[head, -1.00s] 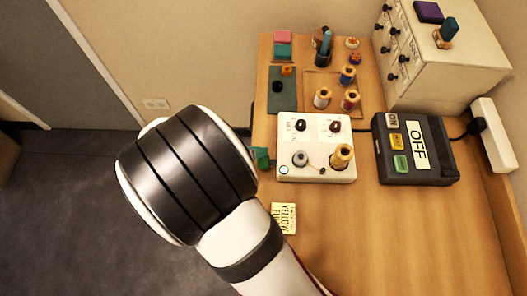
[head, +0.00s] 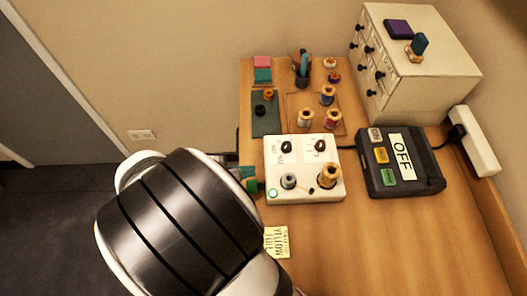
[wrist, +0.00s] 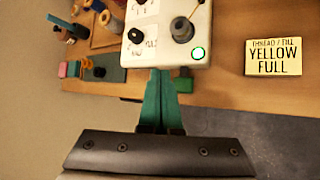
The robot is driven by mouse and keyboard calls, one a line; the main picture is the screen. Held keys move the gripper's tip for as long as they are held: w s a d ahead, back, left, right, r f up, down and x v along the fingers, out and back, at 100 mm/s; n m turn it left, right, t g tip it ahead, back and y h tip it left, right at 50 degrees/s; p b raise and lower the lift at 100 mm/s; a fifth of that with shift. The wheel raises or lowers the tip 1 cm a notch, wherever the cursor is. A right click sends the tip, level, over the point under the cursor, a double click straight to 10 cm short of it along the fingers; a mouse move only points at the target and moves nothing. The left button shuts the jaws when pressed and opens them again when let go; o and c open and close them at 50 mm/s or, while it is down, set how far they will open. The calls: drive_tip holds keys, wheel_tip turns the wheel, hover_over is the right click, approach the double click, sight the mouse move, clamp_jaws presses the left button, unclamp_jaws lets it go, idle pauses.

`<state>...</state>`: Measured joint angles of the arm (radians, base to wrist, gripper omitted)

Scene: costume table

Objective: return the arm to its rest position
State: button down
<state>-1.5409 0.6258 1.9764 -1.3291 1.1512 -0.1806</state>
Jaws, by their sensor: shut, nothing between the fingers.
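My gripper (head: 247,180) shows its green fingertips just left of the white control box (head: 304,168) in the head view. In the wrist view, my gripper (wrist: 160,98) has its green fingers together with nothing between them, and the tips overlap the edge of the white box (wrist: 160,52) in the picture. Whether they touch it I cannot tell. The box has dark knobs, a lit green button, a grey post and a wooden spool (head: 328,177). My large dark-banded arm joint hides the lower left of the head view.
A yellow note (head: 276,242) reading "YELLOW FULL" lies on the wooden table (head: 400,245). A black switch box (head: 400,161) marked OFF, a drawer cabinet (head: 425,75) and a power strip (head: 474,140) stand right. A spool tray (head: 290,112) is behind. The table's front right is clear.

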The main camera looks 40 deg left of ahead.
drive_tip(key=w+d+r+m+g+h, duration=0.1)
drive_tip(key=w+d+r+m+g, duration=0.15)
drive_tip(key=d+m, duration=0.35)
drive_tip(key=w+d+r+m+g+h, duration=0.1)
drive_tip(key=w+d+r+m+g, duration=0.15)
drive_tip(key=d, duration=0.55)
drive_tip(key=w+d+r+m+g+h, duration=0.1)
drive_tip(key=w+d+r+m+h, duration=0.15)
drive_tip(key=d+m, duration=0.4)
drive_tip(key=s+d+r+m+g+y, duration=0.3)
drive_tip(key=s+d+m+y, duration=0.4)
drive_tip(key=m, duration=0.8)
drive_tip(key=s+d+r, duration=0.1)
drive_tip(key=s+d, duration=0.2)
drive_tip(key=s, duration=0.1)
drive_tip(key=shift+s+d+m+y, duration=0.2)
drive_tip(key=shift+s+m+y, duration=0.1)
drive_tip(key=shift+m+y, duration=0.1)
